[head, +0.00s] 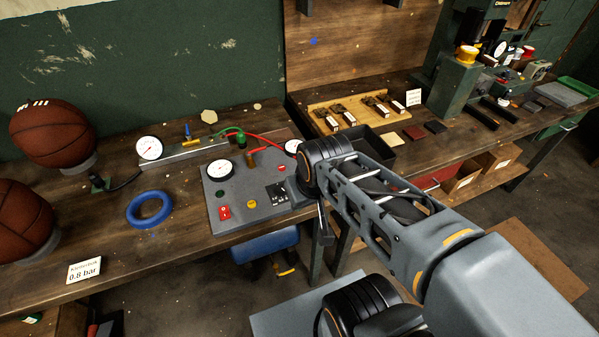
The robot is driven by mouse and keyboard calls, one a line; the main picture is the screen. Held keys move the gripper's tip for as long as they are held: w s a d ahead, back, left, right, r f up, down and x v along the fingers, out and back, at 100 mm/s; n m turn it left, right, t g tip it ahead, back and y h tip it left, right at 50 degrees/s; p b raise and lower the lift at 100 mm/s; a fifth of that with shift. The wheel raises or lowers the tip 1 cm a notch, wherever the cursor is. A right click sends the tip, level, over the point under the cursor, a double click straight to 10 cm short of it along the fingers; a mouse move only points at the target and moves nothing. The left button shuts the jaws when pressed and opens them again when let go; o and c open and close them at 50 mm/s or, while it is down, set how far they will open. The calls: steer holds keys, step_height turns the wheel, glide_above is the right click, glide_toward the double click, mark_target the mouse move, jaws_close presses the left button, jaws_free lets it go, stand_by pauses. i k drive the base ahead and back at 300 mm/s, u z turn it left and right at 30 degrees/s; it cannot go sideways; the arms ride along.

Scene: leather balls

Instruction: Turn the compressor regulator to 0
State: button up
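The compressor panel (243,208) is a grey box on the bench, left of my arm. I cannot make out a regulator knob for sure; my wrist covers the panel's right edge. My gripper (322,226) shows only as a dark narrow part pointing down there. Its fingers and any contact are unclear.
Left on the bench are two leather balls (52,134), a blue ring (149,208), a gauge on a metal bar (149,148) and a "0.8 bar" card (84,270). Red and green hoses (262,139) rise behind the panel. A wooden tool board (363,112) lies behind my arm.

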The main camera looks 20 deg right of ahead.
mark_target(280, 191)
steer(key=z, duration=0.45)
steer(key=k, duration=0.6)
steer(key=u, duration=0.45)
steer(key=i, duration=1.05)
steer(key=z, duration=0.6)
steer(key=k, duration=1.5)
steer(key=u, duration=0.45)
steer(key=i, duration=1)
steer(key=z, duration=0.05)
